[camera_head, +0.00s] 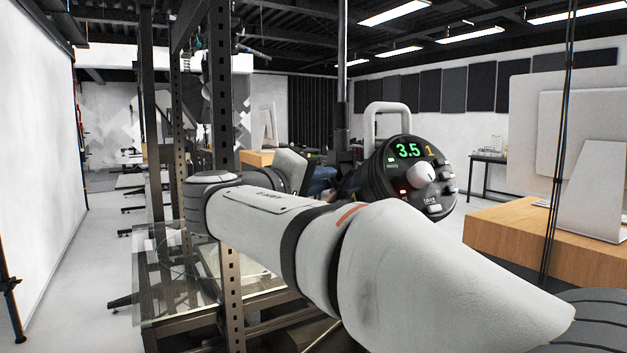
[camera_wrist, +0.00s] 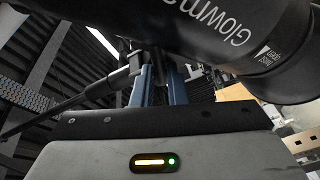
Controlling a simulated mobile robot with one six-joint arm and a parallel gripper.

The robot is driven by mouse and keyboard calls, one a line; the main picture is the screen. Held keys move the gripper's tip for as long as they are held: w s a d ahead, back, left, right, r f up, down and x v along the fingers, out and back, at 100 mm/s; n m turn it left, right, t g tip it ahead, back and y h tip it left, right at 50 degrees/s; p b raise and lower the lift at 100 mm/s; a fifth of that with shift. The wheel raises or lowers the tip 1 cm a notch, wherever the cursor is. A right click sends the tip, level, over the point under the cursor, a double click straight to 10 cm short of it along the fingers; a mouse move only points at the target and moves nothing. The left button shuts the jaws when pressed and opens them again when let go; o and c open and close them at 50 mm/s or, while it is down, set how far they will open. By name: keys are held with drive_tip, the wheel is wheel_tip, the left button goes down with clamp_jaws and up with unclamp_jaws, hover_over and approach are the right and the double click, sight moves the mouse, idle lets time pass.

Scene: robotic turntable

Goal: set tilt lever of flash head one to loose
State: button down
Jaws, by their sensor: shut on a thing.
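Flash head one (camera_head: 412,178) is a black unit with a grey handle, a white knob and a lit display reading 3.5 and 1. In the wrist view its black barrel (camera_wrist: 215,40), lettered "Glowm", crosses the upper right. My gripper (camera_wrist: 160,76) has two blue fingers just below the barrel. It is shut on a small dark part at the mount, which I take for the tilt lever. The lever is mostly hidden between the fingers, so its angle cannot be told. In the head view the fingers and lever are not clearly visible behind my white arm.
A black rod (camera_wrist: 75,100) runs from the left up to the mount, close to my fingers. In the head view a perforated metal post (camera_head: 222,100) and a glass-topped frame (camera_head: 165,270) stand at left. A wooden desk (camera_head: 540,235) with monitors is at right.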

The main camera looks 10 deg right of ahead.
drive_tip(key=shift+f+b, duration=0.4)
drive_tip(key=shift+b, duration=0.45)
drive_tip(key=b, duration=0.1)
drive_tip(key=m+b, duration=0.1)
drive_tip(key=shift+f+b, duration=0.25)
drive_tip(key=shift+b, duration=0.15)
drive_tip(key=m+b, duration=0.1)
drive_tip(key=b, duration=0.1)
drive_tip(key=m+h+b, duration=0.1)
drive_tip(key=b, duration=0.1)
drive_tip(key=shift+w+f+t+b, duration=0.2)
drive_tip(key=shift+f+t+b, duration=0.1)
drive_tip(key=shift+b, duration=0.1)
drive_tip(key=shift+w+a+r+m+h+b, duration=0.15)
drive_tip(key=shift+m+h+b, duration=0.15)
drive_tip(key=shift+m+b, duration=0.5)
drive_tip(key=shift+r, duration=0.1)
drive_tip(key=c, duration=1.4)
unclamp_jaws()
drive_tip(key=shift+c, duration=0.2)
